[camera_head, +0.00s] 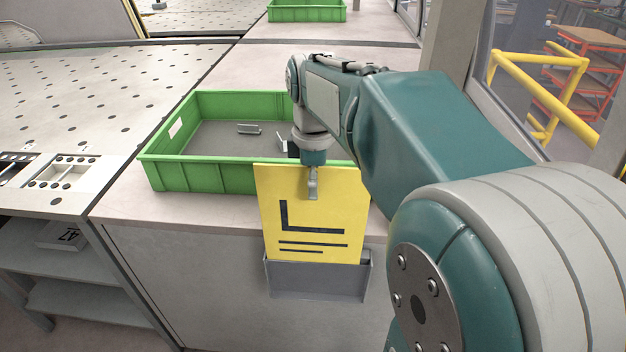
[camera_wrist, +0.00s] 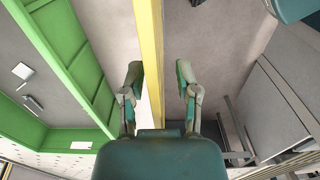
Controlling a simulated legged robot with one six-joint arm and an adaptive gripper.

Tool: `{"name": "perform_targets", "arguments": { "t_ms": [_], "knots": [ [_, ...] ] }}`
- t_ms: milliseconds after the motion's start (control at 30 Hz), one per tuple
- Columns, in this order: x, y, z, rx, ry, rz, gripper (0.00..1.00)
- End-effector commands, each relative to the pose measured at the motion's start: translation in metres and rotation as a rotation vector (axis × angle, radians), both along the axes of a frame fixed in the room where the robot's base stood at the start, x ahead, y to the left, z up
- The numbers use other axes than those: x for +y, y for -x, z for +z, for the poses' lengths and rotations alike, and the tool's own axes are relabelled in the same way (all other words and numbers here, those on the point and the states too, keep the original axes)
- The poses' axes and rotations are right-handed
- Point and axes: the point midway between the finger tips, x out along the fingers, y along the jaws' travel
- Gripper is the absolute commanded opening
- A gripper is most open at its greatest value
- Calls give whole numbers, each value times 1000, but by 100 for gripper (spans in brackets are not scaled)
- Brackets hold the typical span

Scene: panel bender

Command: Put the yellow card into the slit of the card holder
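The yellow card (camera_head: 330,215), with black markings, stands nearly upright with its lower edge hidden behind the front wall of the grey card holder (camera_head: 318,281) on the cabinet's front face. My gripper (camera_head: 312,185) is at the card's upper edge. In the wrist view, the card shows edge-on as a yellow strip (camera_wrist: 149,45) between the fingers of my gripper (camera_wrist: 160,82). The fingers are spread. A gap shows between the right finger and the card; the left finger is very close to it, and I cannot tell whether they touch. How deep the card sits is hidden.
A green crate (camera_head: 205,178) with small metal parts (camera_head: 249,129) stands on the worktop just behind the card. Another green crate (camera_head: 307,12) is farther back. A perforated table (camera_head: 90,85) lies to the left. The floor side in front of the holder looks clear.

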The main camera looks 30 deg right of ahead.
Motion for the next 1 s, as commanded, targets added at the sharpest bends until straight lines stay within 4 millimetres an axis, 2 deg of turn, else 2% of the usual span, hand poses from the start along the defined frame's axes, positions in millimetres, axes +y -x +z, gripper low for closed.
{"name": "perform_targets", "arguments": {
  "t_ms": [300,433,800,1000],
  "knots": [
    [0,0,1,0,0,0,49],
    [0,-1,11,-3,1,0,49],
    [-1,-2,84,-3,1,-1,49],
    [-1,-2,111,0,0,-1,49]
  ]
}}
